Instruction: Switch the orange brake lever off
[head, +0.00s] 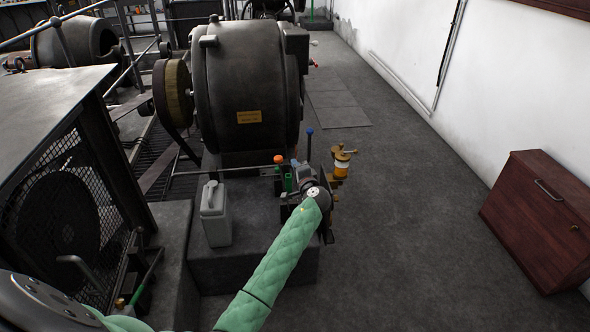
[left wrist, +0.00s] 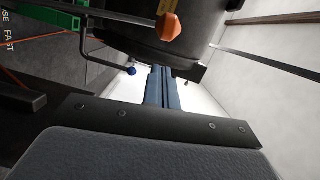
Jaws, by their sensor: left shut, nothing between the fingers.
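The brake lever's orange knob (head: 278,159) stands above a small green part at the front of the dynamo. In the left wrist view an orange faceted knob (left wrist: 170,26) is at the top, beyond the fingertips and apart from them. My left gripper (head: 304,173) is at the end of the green padded arm, just right of and nearer than the orange knob. Its two fingers (left wrist: 161,88) are together and empty in the left wrist view. The lever's base and its exact position are hard to make out. My right gripper is not in view.
A blue-knobbed lever (head: 309,131) and a brass oil cup (head: 342,163) stand close to the gripper. A grey canister (head: 215,212) stands on the plinth to the left. The dynamo (head: 248,85) rises behind. A red-brown cabinet (head: 535,210) stands right; floor between is clear.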

